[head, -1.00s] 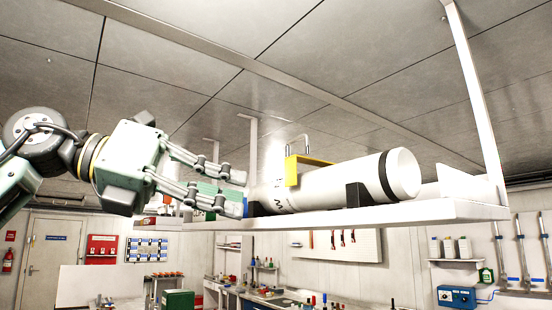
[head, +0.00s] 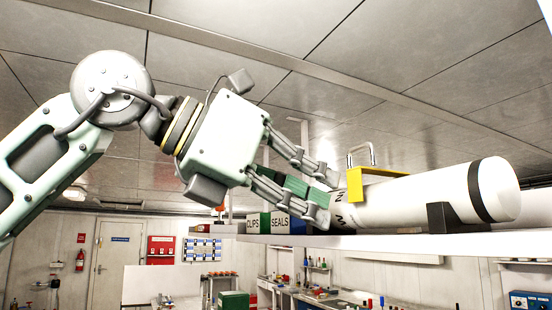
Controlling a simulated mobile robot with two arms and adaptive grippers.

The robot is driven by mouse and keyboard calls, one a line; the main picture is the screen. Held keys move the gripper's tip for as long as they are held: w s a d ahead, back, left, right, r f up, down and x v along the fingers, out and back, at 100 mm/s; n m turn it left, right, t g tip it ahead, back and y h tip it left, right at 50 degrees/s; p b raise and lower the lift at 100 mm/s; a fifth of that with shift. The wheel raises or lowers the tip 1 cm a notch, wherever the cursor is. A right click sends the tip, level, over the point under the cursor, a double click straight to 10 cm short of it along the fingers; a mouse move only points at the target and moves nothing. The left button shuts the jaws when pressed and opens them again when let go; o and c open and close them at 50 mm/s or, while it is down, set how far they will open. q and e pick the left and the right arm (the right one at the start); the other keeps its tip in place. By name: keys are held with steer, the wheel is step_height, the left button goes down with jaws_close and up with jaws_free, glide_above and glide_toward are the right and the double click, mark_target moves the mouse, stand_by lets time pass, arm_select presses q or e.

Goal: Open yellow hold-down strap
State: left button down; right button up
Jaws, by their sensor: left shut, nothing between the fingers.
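The yellow hold-down strap (head: 384,174) lies over the top of a white cylinder (head: 420,198), near its left part. A grey metal loop (head: 360,150) stands up from the strap. The cylinder lies on its side on a high white shelf. My left gripper (head: 325,196) is just left of the strap, at about the height of the cylinder's left end. Its fingers point right, shut and empty. They hide the cylinder's left end, and whether they touch it I cannot tell. My right gripper is not in view.
The white shelf (head: 400,244) carries a dark cradle (head: 443,217) under the cylinder. Boxes marked clips and seals (head: 283,224) stand behind my left fingers. The ceiling is above, with free room over the strap. A workbench is below in the background.

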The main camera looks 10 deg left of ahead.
arm_select(q)
steer(key=shift+w+d+r+p, duration=0.2)
steer(key=shift+d+r+p, duration=0.1)
steer(key=shift+r+p, duration=0.25)
steer(key=shift+w+d+r+p, duration=0.25)
steer(key=shift+d+r+p, duration=0.15)
steer(key=shift+r, duration=0.2)
steer(key=shift+w+d+r+p, duration=0.2)
steer(key=shift+d+r+p, duration=0.05)
steer(key=shift+r+p, duration=0.3)
steer(key=shift+w, duration=0.15)
